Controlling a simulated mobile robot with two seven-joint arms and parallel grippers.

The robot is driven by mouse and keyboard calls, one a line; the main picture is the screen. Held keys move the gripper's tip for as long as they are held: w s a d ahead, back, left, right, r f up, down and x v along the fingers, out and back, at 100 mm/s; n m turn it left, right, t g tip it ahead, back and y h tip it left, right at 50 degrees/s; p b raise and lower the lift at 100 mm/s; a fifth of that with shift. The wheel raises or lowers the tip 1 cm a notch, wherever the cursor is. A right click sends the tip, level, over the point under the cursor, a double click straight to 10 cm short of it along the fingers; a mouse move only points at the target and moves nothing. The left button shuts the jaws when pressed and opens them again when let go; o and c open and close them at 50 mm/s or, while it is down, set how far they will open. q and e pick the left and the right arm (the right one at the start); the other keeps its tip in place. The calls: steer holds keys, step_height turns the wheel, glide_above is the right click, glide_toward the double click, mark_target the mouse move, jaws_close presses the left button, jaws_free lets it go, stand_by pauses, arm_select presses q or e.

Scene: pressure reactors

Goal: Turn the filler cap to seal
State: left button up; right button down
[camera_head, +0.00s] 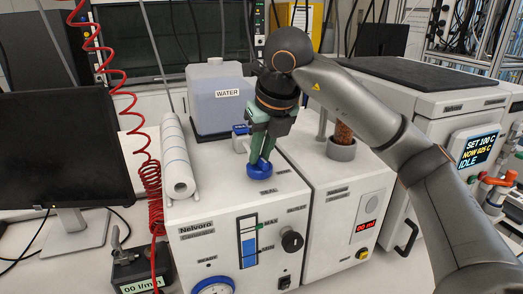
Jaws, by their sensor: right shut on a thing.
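The blue filler cap (260,169) sits on the top of the white Nelvoro unit (215,215), near the "SEAL" marking. My right gripper (259,157) comes down from above, its green fingers shut on the cap. The fingers hide part of the cap's top. A blue level window with MAX and MIN marks (248,247) is on the unit's front. My left gripper is not in view.
A water container (216,98) stands behind the cap, and a white paper roll (177,160) lies to its left. A red coiled hose (152,190) hangs further left, beside a dark monitor (62,150). A second unit with a red display (367,224) adjoins on the right.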

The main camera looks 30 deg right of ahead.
steer(key=shift+m+h, duration=0.3)
steer(key=shift+m, duration=0.6)
steer(key=c, duration=0.8)
jaws_free()
steer(key=shift+c, duration=0.2)
steer(key=v, duration=1.2)
steer(key=shift+r, duration=0.3)
steer(key=shift+a, duration=0.1)
